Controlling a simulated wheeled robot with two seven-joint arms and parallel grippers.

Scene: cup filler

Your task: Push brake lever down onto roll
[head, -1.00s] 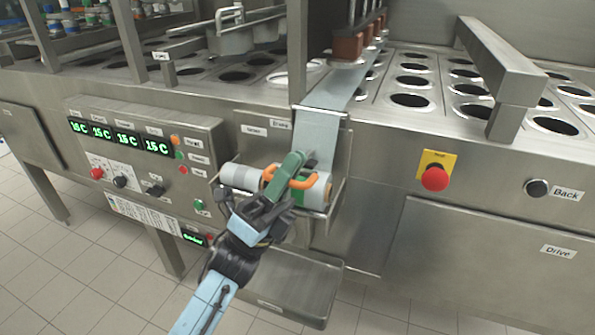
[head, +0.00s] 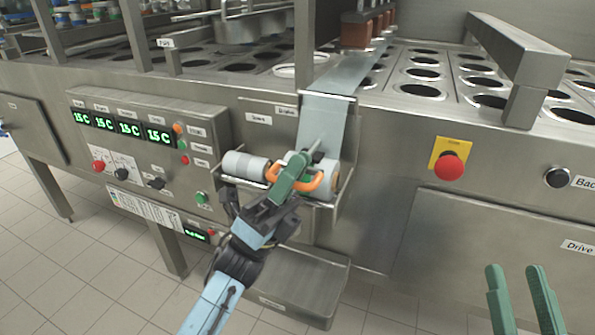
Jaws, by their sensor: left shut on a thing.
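The film roll (head: 243,166) sits in a holder on the front of the machine, with the film strip (head: 322,118) running up from it. The orange brake lever (head: 320,181) lies across the right part of the roll. My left gripper (head: 299,168) has green fingers shut on the brake lever, right at the roll. The fingers and hand hide part of the lever and roll, so I cannot tell whether the lever touches the roll. My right gripper (head: 524,285) shows at the lower right, its two green fingers apart and empty, away from the roll.
A control box (head: 150,165) with green displays and knobs is left of the roll. A red emergency button (head: 450,167) and a black Back button (head: 558,177) are to the right. A metal tray (head: 295,285) sits below the roll.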

